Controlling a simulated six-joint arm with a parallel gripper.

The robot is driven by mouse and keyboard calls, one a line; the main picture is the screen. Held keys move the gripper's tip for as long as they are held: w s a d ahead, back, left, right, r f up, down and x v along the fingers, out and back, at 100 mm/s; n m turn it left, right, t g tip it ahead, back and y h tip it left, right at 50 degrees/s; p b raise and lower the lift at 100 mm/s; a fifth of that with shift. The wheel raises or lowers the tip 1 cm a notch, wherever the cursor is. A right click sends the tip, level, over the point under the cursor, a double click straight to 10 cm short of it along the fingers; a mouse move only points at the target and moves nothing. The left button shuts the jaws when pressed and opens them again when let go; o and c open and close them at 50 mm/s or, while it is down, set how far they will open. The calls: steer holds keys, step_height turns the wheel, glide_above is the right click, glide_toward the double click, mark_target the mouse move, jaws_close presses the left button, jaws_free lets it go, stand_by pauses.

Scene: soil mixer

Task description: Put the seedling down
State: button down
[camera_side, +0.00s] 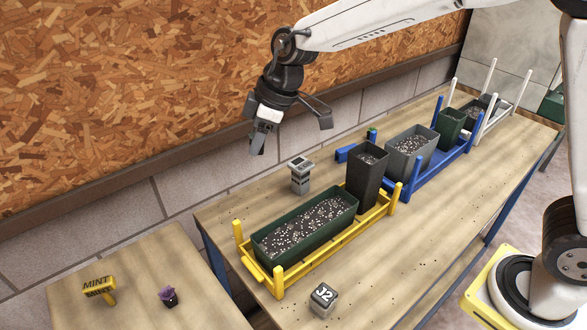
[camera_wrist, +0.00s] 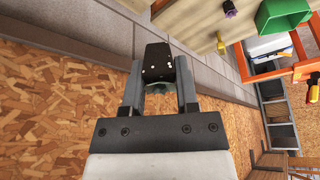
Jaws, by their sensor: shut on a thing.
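My gripper (camera_side: 262,140) hangs in the air in front of the chipboard wall, above the gap between the two tables. In the wrist view its jaws (camera_wrist: 159,90) are shut on a dark, tapered soil plug with white specks, the seedling (camera_wrist: 155,62). A little grey-green shows between the fingers; most of the plant is hidden. In the side view I cannot make out the seedling clearly. A second, purple-leaved seedling (camera_side: 169,297) in a dark plug stands on the small table (camera_side: 130,260), and shows in the wrist view (camera_wrist: 228,10).
A yellow MINT sign (camera_side: 100,288) stands beside the purple seedling. On the long table are a yellow rack (camera_side: 330,258) with a green trough (camera_side: 265,245) and tall dark pot (camera_side: 366,180), a grey labelled block (camera_side: 299,178), a J2 cube (camera_side: 323,297), and blue and white racks behind.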

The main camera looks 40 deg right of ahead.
steer(key=s+a+n+g, duration=0.1)
steer(key=s+a+n, duration=0.3)
steer(key=a, duration=1.1)
glide_above(156, 265)
steer(key=s+d, duration=0.2)
steer(key=shift+m+y, duration=0.3)
steer(key=shift+m, duration=0.1)
steer(key=f, duration=1.9)
steer(key=shift+w+a, duration=0.15)
steer(key=shift+w, duration=0.1)
steer(key=shift+w+a+f, duration=0.15)
steer(key=shift+w+f, duration=0.15)
steer(key=shift+f, duration=0.1)
steer(key=shift+f, duration=0.1)
steer(key=shift+w+a+f, duration=0.1)
steer(key=shift+f, duration=1.55)
steer(key=shift+f, duration=0.15)
